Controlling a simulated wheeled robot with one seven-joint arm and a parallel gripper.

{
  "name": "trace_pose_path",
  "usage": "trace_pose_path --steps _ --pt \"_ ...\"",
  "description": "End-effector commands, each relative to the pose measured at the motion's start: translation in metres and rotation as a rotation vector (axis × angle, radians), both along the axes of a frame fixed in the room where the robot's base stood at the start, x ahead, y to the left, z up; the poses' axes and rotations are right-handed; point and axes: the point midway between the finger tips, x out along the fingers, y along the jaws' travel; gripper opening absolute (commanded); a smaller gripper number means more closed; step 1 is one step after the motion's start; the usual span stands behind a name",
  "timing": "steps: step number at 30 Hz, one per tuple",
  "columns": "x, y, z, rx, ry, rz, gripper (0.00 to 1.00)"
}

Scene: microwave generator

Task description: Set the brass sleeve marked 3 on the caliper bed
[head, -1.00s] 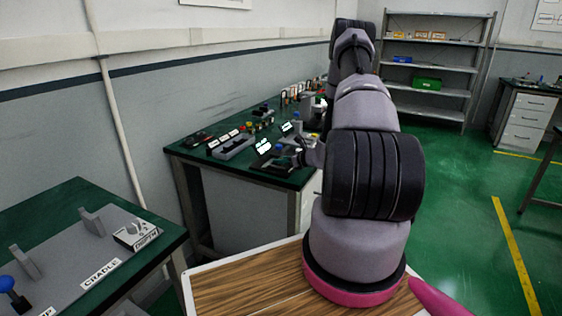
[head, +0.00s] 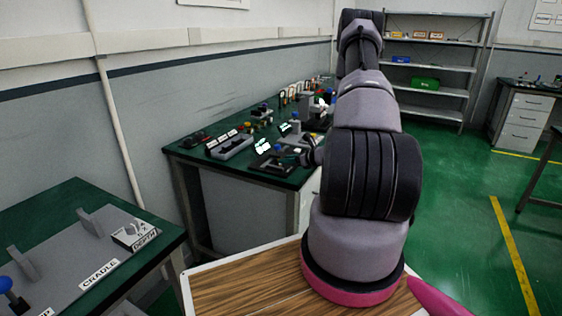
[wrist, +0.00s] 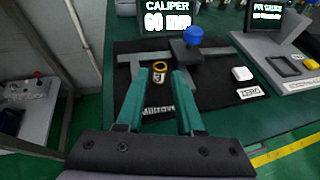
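In the wrist view a small brass sleeve (wrist: 159,72) with a dark mark on a pale band stands upright at the caliper, just in front of the grey cross bar. The caliper has a dark bed (wrist: 215,88), a blue knob (wrist: 193,37) and a lit display (wrist: 167,17) reading CALIPER. My gripper (wrist: 157,80) has two teal fingers. They are apart, with the sleeve between or just beyond their tips and gaps visible on both sides. The sleeve's exact seating is hard to tell. In the head view my gripper is mostly hidden behind my arm.
A white button (wrist: 242,73) and a ZERO label (wrist: 250,92) lie right of the caliper. Another gauge station (wrist: 285,62) stands further right. In the head view a grey tray (head: 232,146) stands left of the caliper, and a CRADLE fixture (head: 98,272) is on the nearer bench.

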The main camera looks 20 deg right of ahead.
Motion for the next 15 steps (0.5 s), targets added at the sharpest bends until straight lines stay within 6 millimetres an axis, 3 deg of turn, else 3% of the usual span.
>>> trace_pose_path --steps 6,15 --pt "-0.039 -0.017 0.018 0.001 0.0 -0.004 0.36" --pt "-0.061 -0.026 0.028 0.0 -0.001 -0.001 0.36"
